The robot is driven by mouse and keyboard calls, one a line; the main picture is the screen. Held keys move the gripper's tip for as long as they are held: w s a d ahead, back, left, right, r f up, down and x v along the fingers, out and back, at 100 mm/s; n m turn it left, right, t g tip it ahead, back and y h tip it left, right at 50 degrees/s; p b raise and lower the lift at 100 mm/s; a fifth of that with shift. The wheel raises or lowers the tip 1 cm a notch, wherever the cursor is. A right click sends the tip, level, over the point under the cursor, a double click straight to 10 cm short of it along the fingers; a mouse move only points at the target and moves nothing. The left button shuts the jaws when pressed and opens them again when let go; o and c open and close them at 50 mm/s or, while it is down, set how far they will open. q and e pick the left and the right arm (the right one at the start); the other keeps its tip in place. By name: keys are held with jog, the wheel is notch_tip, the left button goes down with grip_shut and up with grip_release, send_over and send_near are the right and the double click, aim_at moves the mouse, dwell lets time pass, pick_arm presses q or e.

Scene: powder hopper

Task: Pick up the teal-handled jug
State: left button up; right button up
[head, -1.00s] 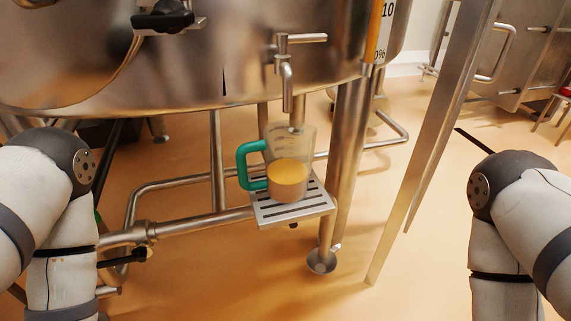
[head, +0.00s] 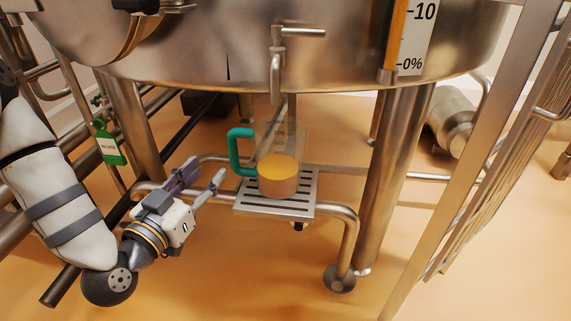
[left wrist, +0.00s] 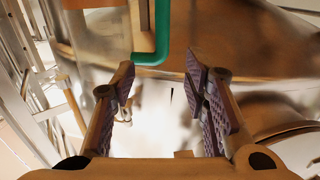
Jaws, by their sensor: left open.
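The clear jug (head: 278,172) with a teal handle (head: 234,150) stands upright on the slotted drip tray (head: 308,186), under the tap (head: 276,75). It holds yellow-orange contents in its lower part. Its handle points left. My left gripper (head: 205,178) is to the left of the jug, apart from it, with its fingers pointing toward the handle. In the left wrist view the open fingers (left wrist: 160,85) are empty, and the teal handle (left wrist: 150,56) shows at the top, beyond the fingertips. My right gripper is not in view.
The large steel hopper (head: 190,65) overhangs the tray. A steel leg (head: 392,180) stands right of the tray, and pipes run behind and below. A slanted steel post (head: 470,150) is farther right. A green tag (head: 108,146) hangs at left. Orange floor lies open in front.

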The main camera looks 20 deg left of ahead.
aim_at(230, 146)
pick_arm(q)
jog(key=w, duration=0.8)
jog(key=w+b, duration=0.1)
jog(key=w, duration=0.3)
jog(key=shift+a+f, duration=0.15)
jog(key=shift+a, duration=0.25)
grip_shut()
